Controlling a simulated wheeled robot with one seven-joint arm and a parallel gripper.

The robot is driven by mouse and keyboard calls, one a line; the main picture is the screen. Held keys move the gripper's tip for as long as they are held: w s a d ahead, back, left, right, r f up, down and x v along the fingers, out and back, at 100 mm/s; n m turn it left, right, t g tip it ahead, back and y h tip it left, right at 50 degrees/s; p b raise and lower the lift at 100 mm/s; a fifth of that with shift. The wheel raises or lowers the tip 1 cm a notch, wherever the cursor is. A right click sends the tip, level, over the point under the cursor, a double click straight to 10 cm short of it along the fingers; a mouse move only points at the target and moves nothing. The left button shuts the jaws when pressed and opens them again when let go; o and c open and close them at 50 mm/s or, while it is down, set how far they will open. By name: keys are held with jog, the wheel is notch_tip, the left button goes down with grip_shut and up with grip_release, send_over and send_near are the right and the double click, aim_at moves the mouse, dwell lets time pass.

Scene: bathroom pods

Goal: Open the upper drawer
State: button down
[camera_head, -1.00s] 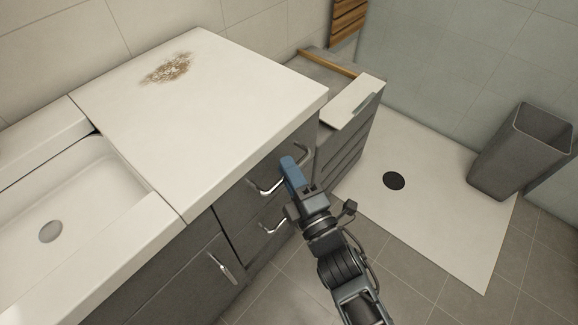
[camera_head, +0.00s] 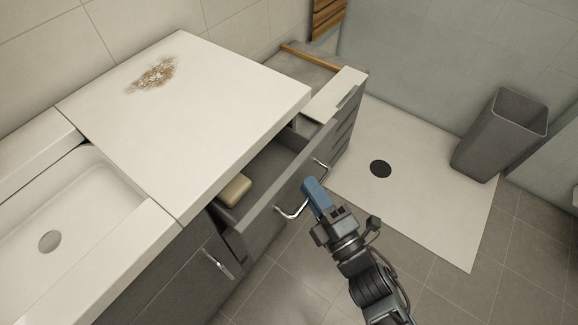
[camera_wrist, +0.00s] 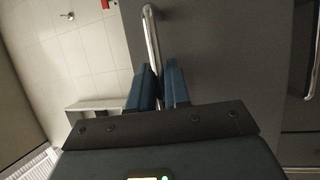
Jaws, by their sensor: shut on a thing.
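The upper drawer (camera_head: 262,205) of the grey cabinet under the white counter is pulled out part of the way. A pale yellow soap-like block (camera_head: 235,190) lies inside it. My gripper (camera_head: 312,190) with blue fingers is at the drawer's front, at its silver bar handle (camera_head: 291,211). In the wrist view the blue fingers (camera_wrist: 159,88) stand on either side of the bar handle (camera_wrist: 151,40) and are shut on it. The exact contact is partly hidden by the fingers.
A sink (camera_head: 70,215) is at the left, and a brown stain (camera_head: 153,75) marks the countertop (camera_head: 190,120). A door handle (camera_head: 217,263) shows below. A grey bin (camera_head: 503,135) stands at the right. The tiled floor (camera_head: 450,285) before the cabinet is clear.

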jog(key=s+d, duration=0.9)
jog(key=d, duration=0.2)
jog(key=shift+d+r+p, duration=0.25)
jog(key=shift+r+p, duration=0.1)
jog(key=shift+p, duration=0.1)
jog(key=c, duration=1.2)
grip_release()
jog(key=shift+f, duration=0.1)
jog(key=shift+o, duration=0.2)
jog(key=b+v, duration=0.1)
jog(key=v, duration=0.7)
